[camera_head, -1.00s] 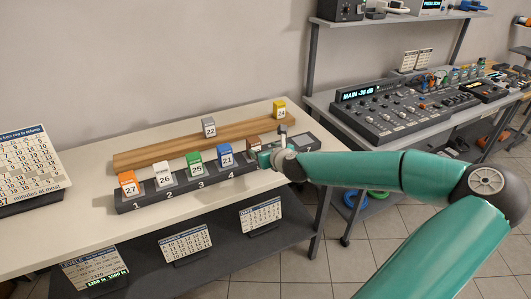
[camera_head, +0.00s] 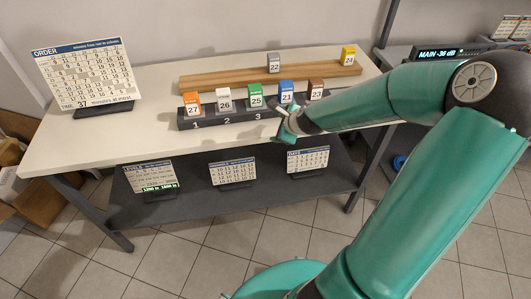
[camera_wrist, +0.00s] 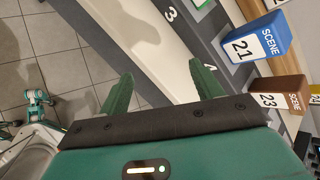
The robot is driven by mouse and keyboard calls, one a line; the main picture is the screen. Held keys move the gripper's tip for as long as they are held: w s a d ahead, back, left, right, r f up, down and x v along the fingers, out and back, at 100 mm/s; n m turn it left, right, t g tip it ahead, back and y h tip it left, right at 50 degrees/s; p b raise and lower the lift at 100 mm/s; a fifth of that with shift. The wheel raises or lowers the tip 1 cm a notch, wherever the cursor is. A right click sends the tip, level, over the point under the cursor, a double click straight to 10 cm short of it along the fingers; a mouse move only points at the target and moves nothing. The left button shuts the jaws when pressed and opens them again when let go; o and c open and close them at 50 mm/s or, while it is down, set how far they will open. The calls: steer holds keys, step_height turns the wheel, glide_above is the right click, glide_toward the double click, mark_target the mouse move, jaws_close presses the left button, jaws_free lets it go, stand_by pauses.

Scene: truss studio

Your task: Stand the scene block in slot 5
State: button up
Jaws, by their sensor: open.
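The dark slotted rail (camera_head: 187,125) holds scene blocks: orange 27 (camera_head: 192,109) at slot 1, white 26 (camera_head: 224,106) at slot 2, green 25 (camera_head: 256,102) at slot 3, and blue 21 (camera_head: 287,97) by slot 4. A brown block 23 (camera_head: 316,91) stands right of the blue one, at the fifth place; its slot number is hidden. The wrist view also shows the blue block (camera_wrist: 256,43) and the brown block (camera_wrist: 278,97) beyond the right finger. My gripper (camera_head: 283,124) is open and empty, in front of the rail, apart from the blocks.
On the wooden ledge (camera_head: 225,77) behind stand a grey block 22 (camera_head: 273,63) and a yellow block 24 (camera_head: 348,56). An order board (camera_head: 85,75) is at the table's left. Cards stand on the lower shelf (camera_head: 270,180). A mixer desk is at right.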

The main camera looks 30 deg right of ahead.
steer(key=s+a+r+n+g+h, duration=0.1)
steer(key=s+a+r+n+g, duration=0.1)
steer(key=s+a+n, duration=0.3)
steer(key=s+a+r+n+g, duration=0.1)
steer(key=s+a+r+n, duration=0.15)
steer(key=a+n, duration=0.35)
steer(key=s+a+r+n, duration=0.3)
steer(key=s+r+n, duration=0.4)
steer(key=s, duration=0.1)
steer(key=s+a+r+n, duration=0.3)
steer(key=s+r+n, duration=0.4)
steer(key=s, duration=0.1)
steer(key=shift+s+a+r+n, duration=0.15)
steer(key=shift+r+n, duration=0.25)
